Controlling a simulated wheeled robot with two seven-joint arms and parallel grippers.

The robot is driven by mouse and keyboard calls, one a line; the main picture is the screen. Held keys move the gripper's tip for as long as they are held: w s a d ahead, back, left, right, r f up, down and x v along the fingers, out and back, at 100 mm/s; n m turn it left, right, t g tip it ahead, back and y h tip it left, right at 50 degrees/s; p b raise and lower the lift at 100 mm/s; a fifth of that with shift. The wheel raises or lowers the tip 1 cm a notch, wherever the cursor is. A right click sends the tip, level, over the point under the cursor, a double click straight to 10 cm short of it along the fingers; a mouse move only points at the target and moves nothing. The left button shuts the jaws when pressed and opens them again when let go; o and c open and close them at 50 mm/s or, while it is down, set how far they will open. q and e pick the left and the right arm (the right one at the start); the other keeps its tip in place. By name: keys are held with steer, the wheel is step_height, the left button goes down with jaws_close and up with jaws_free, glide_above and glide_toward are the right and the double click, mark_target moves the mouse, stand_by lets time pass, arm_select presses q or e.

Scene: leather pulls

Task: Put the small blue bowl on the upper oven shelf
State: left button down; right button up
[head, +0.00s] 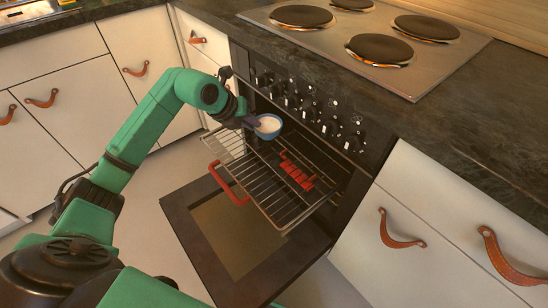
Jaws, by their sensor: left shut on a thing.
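The small blue bowl (269,127) has a pale inside and is near the oven opening, below the row of knobs. My left gripper (254,122) is shut on the bowl at its left side. The bowl appears above the back left part of a pulled-out wire oven shelf (240,182); I cannot tell whether it touches the shelf. The oven door (190,228) is folded down and open. The inside of the oven is mostly hidden, and a second shelf is not clearly seen. My right gripper is not in view.
A red slatted item (297,171) lies on the wire shelf's right part. A red handle (227,186) runs along the shelf's front. Oven knobs (310,112) stick out above the opening. White drawers with leather pulls (400,229) flank the oven. A hob (360,30) lies above.

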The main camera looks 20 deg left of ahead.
arm_select(q)
steer(key=shift+n, duration=0.4)
steer(key=f, duration=0.3)
steer(key=f+b, duration=0.1)
steer(key=f, duration=0.5)
steer(key=shift+a+f, duration=0.15)
steer(key=shift+a, duration=0.15)
steer(key=shift+f, duration=0.3)
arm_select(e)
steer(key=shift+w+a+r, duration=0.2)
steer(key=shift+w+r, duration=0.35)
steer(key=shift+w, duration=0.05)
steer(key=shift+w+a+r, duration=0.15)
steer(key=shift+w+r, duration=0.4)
arm_select(q)
steer(key=shift+f+b, duration=0.1)
steer(key=shift+b, duration=0.2)
steer(key=c, duration=0.9)
jaws_free()
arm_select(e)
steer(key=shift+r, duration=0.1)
arm_select(q)
steer(key=p+v, duration=0.1)
steer(key=v, duration=1.1)
steer(key=shift+d, duration=0.15)
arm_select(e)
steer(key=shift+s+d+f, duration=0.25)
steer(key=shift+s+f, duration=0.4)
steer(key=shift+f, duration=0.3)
